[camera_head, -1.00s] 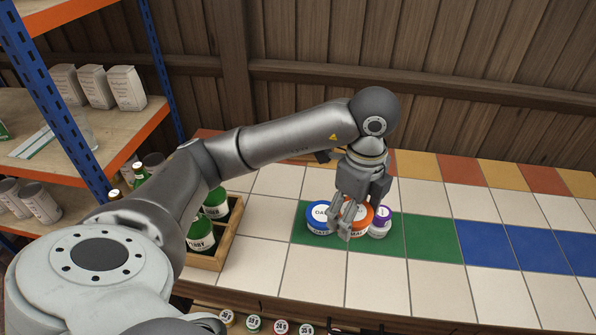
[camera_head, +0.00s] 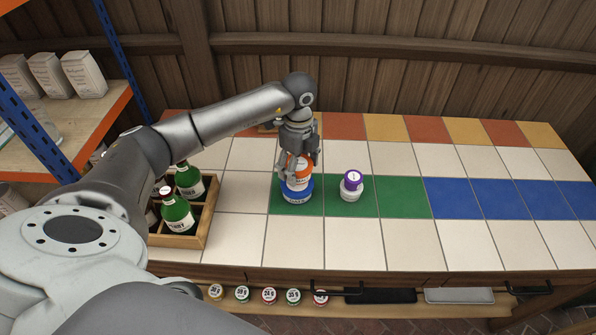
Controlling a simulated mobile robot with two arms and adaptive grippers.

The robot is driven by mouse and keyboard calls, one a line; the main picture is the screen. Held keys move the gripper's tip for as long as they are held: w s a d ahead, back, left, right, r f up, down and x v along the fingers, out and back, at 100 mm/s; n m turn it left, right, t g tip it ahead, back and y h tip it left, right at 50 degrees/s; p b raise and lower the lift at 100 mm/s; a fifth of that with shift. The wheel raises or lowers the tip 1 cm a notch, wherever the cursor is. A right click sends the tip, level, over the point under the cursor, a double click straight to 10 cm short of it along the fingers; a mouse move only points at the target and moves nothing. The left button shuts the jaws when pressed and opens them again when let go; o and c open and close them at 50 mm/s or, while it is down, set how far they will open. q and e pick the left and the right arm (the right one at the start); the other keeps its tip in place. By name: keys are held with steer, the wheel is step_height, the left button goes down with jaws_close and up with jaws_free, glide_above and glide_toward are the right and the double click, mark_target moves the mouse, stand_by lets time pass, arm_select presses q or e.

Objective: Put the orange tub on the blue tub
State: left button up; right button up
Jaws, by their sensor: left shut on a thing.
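The orange tub (camera_head: 298,175) is held in my left gripper (camera_head: 301,168), which points down and is shut on it. The orange tub is directly above the blue tub (camera_head: 297,192) and looks to be resting on it or very close to it; the fingers partly hide where they meet. The blue tub stands upright on the green tiles of the counter. My right gripper is not in view.
A purple-lidded tub (camera_head: 351,185) stands on the green tiles to the right. A wooden crate (camera_head: 205,226) with green bottles (camera_head: 178,217) is on the left. The right side of the tiled counter (camera_head: 480,240) is clear. A shelf rack (camera_head: 88,125) stands far left.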

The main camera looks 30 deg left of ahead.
mark_target(298, 166)
arm_select(q)
step_height(298, 166, down, 2)
steer(key=shift+a+f+p, duration=0.1)
steer(key=shift+f+p, duration=0.15)
steer(key=shift+p, duration=0.25)
steer(key=shift+w+f, duration=0.1)
steer(key=shift+f, duration=0.35)
steer(key=shift+f, duration=0.1)
steer(key=o, duration=1.1)
steer(key=shift+c, duration=0.2)
